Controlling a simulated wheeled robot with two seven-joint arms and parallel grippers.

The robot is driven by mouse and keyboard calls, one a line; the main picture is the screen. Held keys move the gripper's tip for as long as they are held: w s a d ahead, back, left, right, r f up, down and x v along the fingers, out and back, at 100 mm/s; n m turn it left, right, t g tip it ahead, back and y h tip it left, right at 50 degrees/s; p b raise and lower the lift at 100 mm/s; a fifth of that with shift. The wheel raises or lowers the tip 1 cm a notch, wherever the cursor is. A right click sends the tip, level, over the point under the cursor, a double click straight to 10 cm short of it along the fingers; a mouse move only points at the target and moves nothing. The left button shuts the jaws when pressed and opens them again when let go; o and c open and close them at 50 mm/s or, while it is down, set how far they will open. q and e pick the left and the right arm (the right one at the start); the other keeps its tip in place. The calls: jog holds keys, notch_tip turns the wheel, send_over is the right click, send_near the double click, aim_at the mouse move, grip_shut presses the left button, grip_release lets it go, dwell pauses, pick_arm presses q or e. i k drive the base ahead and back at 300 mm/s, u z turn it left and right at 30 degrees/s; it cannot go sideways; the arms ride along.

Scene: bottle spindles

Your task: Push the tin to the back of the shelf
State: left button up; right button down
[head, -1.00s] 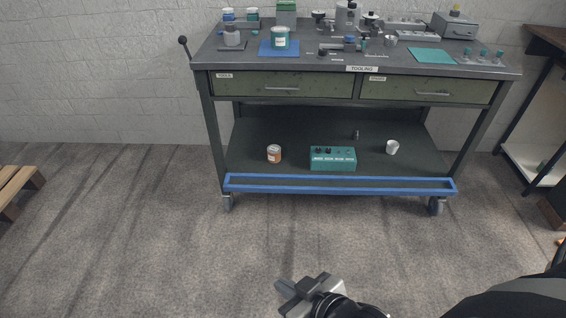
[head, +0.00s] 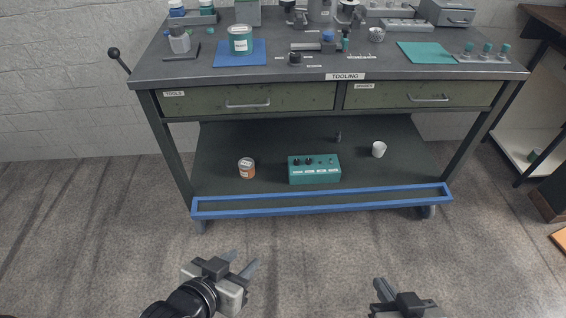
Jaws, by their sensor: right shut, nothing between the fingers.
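An orange tin with a pale label and metal top (head: 247,169) stands upright on the lower shelf (head: 225,150) of the trolley, left of centre and behind the blue front rail (head: 320,206). My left gripper (head: 241,261) is in front of the trolley, over the floor, with its two fingers apart and empty. My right gripper (head: 383,287) is lower in the view, to the right, shut with nothing in it. Both grippers are well apart from the tin.
A teal control box (head: 314,170) stands right of the tin, with a small dark item (head: 338,137) and a white cup (head: 379,149) further right. A drawer (head: 245,101) and the worktop overhang the shelf. Shelf space behind the tin looks clear.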

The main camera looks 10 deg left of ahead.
aim_at(246, 165)
jog(key=u, duration=0.1)
jog(key=i, duration=0.9)
jog(key=u, duration=1.15)
jog(key=i, duration=0.45)
jog(key=u, duration=0.5)
